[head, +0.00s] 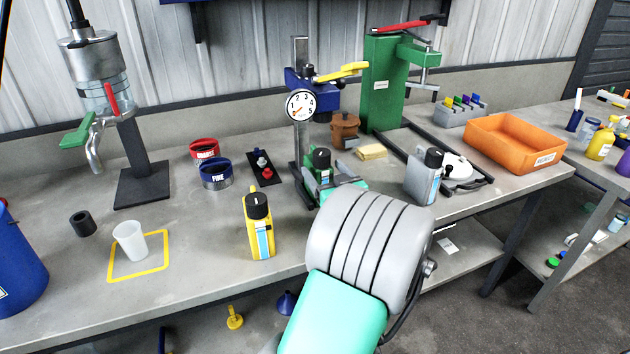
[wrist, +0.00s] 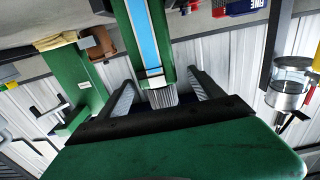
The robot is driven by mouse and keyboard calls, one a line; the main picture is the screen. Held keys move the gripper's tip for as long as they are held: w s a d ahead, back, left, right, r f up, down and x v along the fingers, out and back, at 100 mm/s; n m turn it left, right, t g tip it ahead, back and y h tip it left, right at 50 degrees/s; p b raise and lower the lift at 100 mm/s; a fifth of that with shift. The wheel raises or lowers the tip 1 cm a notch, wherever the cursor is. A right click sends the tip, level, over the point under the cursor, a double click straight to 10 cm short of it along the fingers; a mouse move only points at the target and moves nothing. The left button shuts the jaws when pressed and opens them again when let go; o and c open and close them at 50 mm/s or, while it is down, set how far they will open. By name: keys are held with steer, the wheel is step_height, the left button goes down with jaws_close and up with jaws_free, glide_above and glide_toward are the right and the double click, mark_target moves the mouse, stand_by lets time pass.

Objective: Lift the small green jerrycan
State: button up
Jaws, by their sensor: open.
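The small green jerrycan (head: 322,175) stands upright on the bench in the head view, with a black cap and a blue and white label. It is behind my arm, and its lower part is hidden. In the wrist view, which is upside down, the jerrycan (wrist: 168,22) shows at top centre with its ribbed cap pointing down the picture. My gripper (wrist: 160,80) is open, with one finger on each side of the cap end. I cannot tell whether either finger touches it. In the head view, my arm covers most of the gripper.
A yellow jerrycan (head: 260,238) stands to the left and a grey one (head: 421,182) to the right. A dial gauge stand (head: 300,106) and green press (head: 379,85) are behind. An orange bin (head: 515,146) stands right. Free bench lies around the white cup (head: 130,242).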

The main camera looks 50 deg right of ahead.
steer(key=x, duration=0.5)
steer(key=shift+s+r+p, duration=0.1)
steer(key=shift+r+p, duration=0.05)
steer(key=shift+p, duration=0.2)
jaws_close()
stand_by(0.3)
steer(key=shift+r, duration=0.1)
